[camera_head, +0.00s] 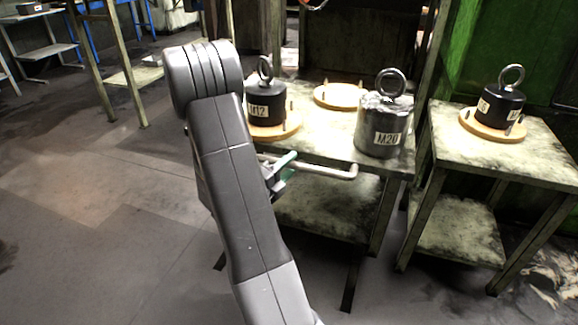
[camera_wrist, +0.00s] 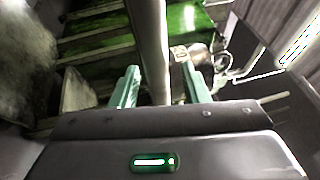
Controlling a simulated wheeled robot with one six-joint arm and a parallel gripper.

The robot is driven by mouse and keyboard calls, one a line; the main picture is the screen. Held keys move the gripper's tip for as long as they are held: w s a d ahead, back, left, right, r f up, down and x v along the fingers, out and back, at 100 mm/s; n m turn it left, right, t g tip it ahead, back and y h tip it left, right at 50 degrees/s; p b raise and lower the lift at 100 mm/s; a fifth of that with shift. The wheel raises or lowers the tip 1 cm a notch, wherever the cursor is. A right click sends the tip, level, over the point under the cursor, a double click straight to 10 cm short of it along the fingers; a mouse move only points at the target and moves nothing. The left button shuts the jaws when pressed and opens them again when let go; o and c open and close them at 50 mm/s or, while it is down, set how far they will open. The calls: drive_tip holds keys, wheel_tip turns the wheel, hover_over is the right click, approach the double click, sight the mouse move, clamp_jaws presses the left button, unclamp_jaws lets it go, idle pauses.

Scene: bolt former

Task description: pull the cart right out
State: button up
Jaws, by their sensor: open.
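The cart (camera_head: 323,150) is a worn metal table with a lower shelf (camera_head: 325,203), standing centre right in the head view. A pale bar handle (camera_head: 325,174) runs along its near side. My gripper (camera_head: 281,174) is at the handle's left part, partly hidden by my arm. In the wrist view its two green fingers (camera_wrist: 160,82) are apart. The grey handle bar (camera_wrist: 150,45) runs between them, touching neither finger clearly. On the cart stand a black M12 weight (camera_head: 266,105) on a wooden disc and a grey M20 weight (camera_head: 384,128).
An empty wooden disc (camera_head: 341,96) lies at the back of the cart top. A separate stand (camera_head: 490,150) on the right bears another black weight (camera_head: 500,105) on a disc. Racks stand at the back left. The floor (camera_head: 100,220) at left is clear.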

drive_tip(key=p+v, duration=0.2)
drive_tip(key=v, duration=1.1)
drive_tip(key=shift+s+a, duration=0.2)
drive_tip(key=shift+s, duration=0.15)
drive_tip(key=shift+w+f, duration=0.1)
drive_tip(key=shift+f, duration=0.05)
drive_tip(key=b+x, duration=0.1)
drive_tip(key=x, duration=1.1)
drive_tip(key=shift+b, duration=0.4)
drive_tip(key=shift+x, duration=0.9)
